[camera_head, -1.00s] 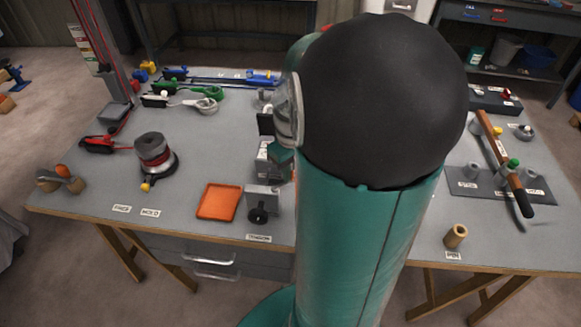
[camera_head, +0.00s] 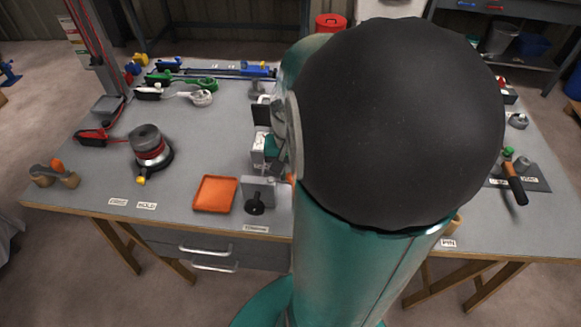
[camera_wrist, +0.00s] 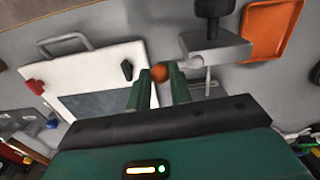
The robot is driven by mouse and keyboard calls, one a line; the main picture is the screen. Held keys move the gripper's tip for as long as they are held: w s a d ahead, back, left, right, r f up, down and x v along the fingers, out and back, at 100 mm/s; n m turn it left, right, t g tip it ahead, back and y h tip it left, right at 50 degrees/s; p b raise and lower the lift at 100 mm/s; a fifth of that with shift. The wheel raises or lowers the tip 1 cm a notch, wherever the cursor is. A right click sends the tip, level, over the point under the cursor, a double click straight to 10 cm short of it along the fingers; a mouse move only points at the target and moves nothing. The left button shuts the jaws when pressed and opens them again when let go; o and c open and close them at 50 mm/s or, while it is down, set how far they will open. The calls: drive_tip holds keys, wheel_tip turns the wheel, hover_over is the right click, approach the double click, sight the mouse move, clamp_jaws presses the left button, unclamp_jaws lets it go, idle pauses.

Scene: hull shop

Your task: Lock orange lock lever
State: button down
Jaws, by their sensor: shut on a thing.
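The orange lock lever shows as a round orange knob (camera_wrist: 160,73) in the wrist view, between my fingertips. My gripper (camera_wrist: 159,78) is shut on it, with one green finger on each side. A grey block with a black knob (camera_wrist: 213,42) sits just right of the orange knob. In the head view the grey block (camera_head: 258,190) stands near the table's front edge, and a small bit of orange (camera_head: 291,179) shows beside my arm. My arm hides most of the gripper and lever there. The lever's shaft and pivot are hard to make out.
An orange tray (camera_head: 215,194) lies left of the grey block. A white case (camera_wrist: 78,60) with a handle and dark panel lies left of my fingers in the wrist view. A reel (camera_head: 149,148) stands farther left. The table between reel and tray is clear.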

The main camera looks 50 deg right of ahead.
drive_tip(key=shift+s+a+m, duration=0.1)
drive_tip(key=shift+a+m, duration=0.05)
drive_tip(key=shift+m, duration=0.25)
drive_tip(key=c, duration=1.3)
unclamp_jaws()
wheel_tip(320, 180, up, 14)
drive_tip(key=shift+f, duration=0.1)
drive_tip(key=shift+a, duration=0.1)
drive_tip(key=a+n+t, duration=0.2)
drive_tip(key=a+n, duration=0.1)
drive_tip(key=a, duration=0.3)
drive_tip(key=a+n+t, duration=0.1)
drive_tip(key=a+n, duration=0.3)
drive_tip(key=a, duration=0.3)
drive_tip(key=a+r+n+t, duration=0.1)
drive_tip(key=a+n+t, duration=0.1)
drive_tip(key=a, duration=0.5)
drive_tip(key=shift+s+a+n+t, duration=0.15)
drive_tip(key=shift+s+n+t, duration=0.15)
drive_tip(key=shift+n, duration=0.5)
